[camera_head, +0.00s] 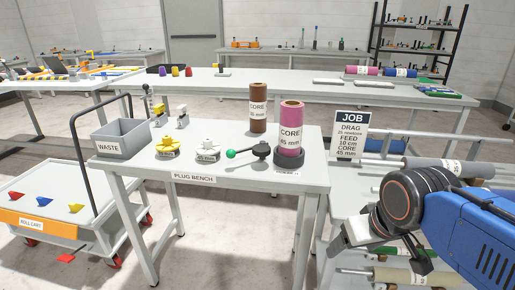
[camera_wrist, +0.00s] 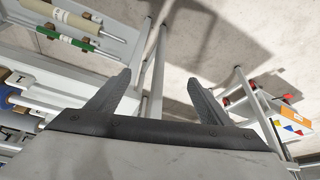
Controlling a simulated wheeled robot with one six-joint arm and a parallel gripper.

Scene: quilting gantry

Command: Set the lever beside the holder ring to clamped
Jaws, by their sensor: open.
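The lever (camera_head: 245,152) has a green ball knob at its left end and a dark hub at its right. It sits at the right end of the plug bench (camera_head: 230,185) in the head view, beside the dark holder ring (camera_head: 289,158). A pink core (camera_head: 291,130) marked 45 mm stands upright in the ring. Which setting the lever is in cannot be told. My gripper (camera_head: 365,236) is low at the right of the bench, apart from the lever. In the wrist view my gripper (camera_wrist: 158,95) is open and empty, with floor and bench legs beyond it.
A brown core (camera_head: 258,107) stands behind the lever. White and yellow plugs (camera_head: 207,148) and a grey waste bin (camera_head: 120,138) are to its left. The job sign (camera_head: 350,135) and a rack with rolls (camera_head: 445,165) stand to the right. The bench's front strip is clear.

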